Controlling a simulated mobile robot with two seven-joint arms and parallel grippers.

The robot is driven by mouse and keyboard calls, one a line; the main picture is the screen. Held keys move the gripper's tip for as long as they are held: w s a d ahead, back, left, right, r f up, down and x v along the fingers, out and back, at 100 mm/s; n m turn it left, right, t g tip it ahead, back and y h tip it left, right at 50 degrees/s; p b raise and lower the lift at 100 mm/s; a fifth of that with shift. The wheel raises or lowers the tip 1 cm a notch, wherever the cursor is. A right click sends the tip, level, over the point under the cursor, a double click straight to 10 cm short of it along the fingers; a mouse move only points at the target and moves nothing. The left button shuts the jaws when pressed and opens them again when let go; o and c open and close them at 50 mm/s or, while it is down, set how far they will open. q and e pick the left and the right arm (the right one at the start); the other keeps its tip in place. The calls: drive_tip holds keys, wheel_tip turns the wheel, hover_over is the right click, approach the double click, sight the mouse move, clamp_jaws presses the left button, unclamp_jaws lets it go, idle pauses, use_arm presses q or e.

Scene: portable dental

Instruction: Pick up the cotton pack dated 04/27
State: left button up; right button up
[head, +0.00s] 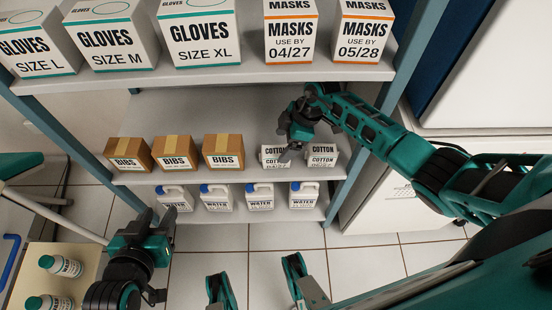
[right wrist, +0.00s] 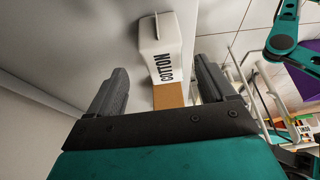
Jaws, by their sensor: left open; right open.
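Two white cotton packs stand side by side on the middle shelf in the head view, a left one (head: 269,158) and a right one (head: 322,156). Their dates are too small to read surely, and my gripper partly covers the left pack. My right gripper (head: 290,146) is open and empty, reaching down at the left pack. In the right wrist view, a white pack marked COTTON (right wrist: 163,45) lies ahead of the gap between my open fingers (right wrist: 160,90); its date cannot be read. My left gripper (head: 150,230) is open, low at the left, away from the packs.
Brown bibs boxes (head: 174,153) stand left of the packs on the same shelf (head: 230,178). Water jugs (head: 260,196) stand on the shelf below. Glove boxes (head: 201,35) and masks boxes (head: 290,35) fill the shelf above. A blue-grey post (head: 352,180) stands right of the packs.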

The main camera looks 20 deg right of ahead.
sight(278, 151)
drive_tip(key=shift+s+a+b+x, duration=0.1)
drive_tip(key=shift+b+x, duration=1.3)
drive_tip(key=shift+b, duration=0.2)
drive_tip(key=shift+s+a+b+x, duration=0.15)
drive_tip(key=shift+b+x, duration=1.25)
drive_tip(key=shift+b, duration=0.15)
drive_tip(key=shift+r, duration=0.15)
drive_tip(key=shift+c, duration=0.4)
drive_tip(key=c, duration=0.9)
drive_tip(key=shift+c, duration=0.4)
drive_tip(key=shift+r, duration=0.1)
